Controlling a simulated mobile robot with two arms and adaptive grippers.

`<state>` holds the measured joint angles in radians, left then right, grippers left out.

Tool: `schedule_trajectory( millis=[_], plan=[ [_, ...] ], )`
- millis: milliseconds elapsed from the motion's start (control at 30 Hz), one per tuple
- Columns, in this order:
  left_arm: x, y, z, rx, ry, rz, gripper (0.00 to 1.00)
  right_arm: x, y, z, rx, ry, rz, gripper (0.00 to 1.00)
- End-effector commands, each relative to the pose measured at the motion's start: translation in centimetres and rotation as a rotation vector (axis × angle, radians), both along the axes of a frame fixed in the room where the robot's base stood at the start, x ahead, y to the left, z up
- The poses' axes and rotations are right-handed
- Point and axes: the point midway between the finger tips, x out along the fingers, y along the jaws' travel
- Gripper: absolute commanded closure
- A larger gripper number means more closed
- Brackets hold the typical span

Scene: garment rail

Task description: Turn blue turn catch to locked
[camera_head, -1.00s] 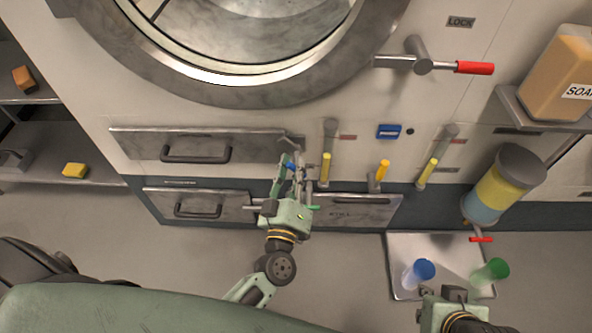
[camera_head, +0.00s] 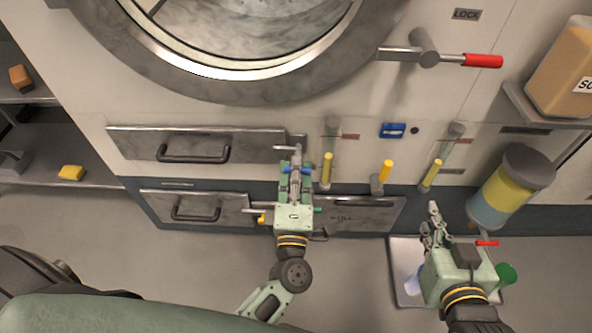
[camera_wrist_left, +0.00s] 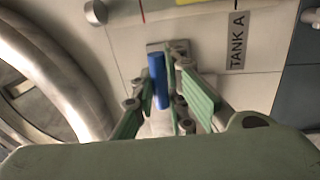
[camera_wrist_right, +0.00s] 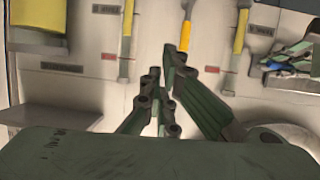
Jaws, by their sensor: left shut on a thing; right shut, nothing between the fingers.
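The blue turn catch (camera_head: 294,170) is a small blue bar on the panel beside the drawer fronts, below the round door. It lies roughly level in the head view. In the left wrist view the blue bar (camera_wrist_left: 158,80) stands between my finger pads, in front of a grey plate. My left gripper (camera_head: 295,163) is shut on it, its fingers partly hiding the catch. My right gripper (camera_head: 433,215) is shut and empty, in front of the lower panel at the right; its fingers also show in the right wrist view (camera_wrist_right: 173,70).
A blue switch (camera_head: 392,130) and a red-handled lever (camera_head: 482,61) are farther right. A tray (camera_head: 400,255) with cups lies below my right gripper, near a yellow-blue dispenser (camera_head: 508,190).

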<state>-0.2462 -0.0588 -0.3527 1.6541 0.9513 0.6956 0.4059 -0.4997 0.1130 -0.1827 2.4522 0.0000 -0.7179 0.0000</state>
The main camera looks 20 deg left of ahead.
Motion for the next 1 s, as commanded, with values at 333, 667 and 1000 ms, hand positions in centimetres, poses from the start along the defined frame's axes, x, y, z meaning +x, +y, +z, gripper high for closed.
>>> schedule_trajectory(
  millis=[333, 667, 1000],
  plan=[
    [-0.05, -0.01, -0.16, -0.065, -0.015, 0.000, 1.00, 0.53, 0.29, 1.13, 0.014, -0.059, 0.003, 1.00],
    [-0.06, -0.01, -0.16, -0.068, -0.015, 0.001, 1.00, 0.55, 0.31, 1.18, 0.014, -0.061, 0.003, 1.00],
    [-0.03, 0.00, -0.09, -0.065, -0.017, 0.000, 0.68, 0.55, 0.31, 1.15, 0.014, -0.060, 0.003, 1.00]
  ],
)
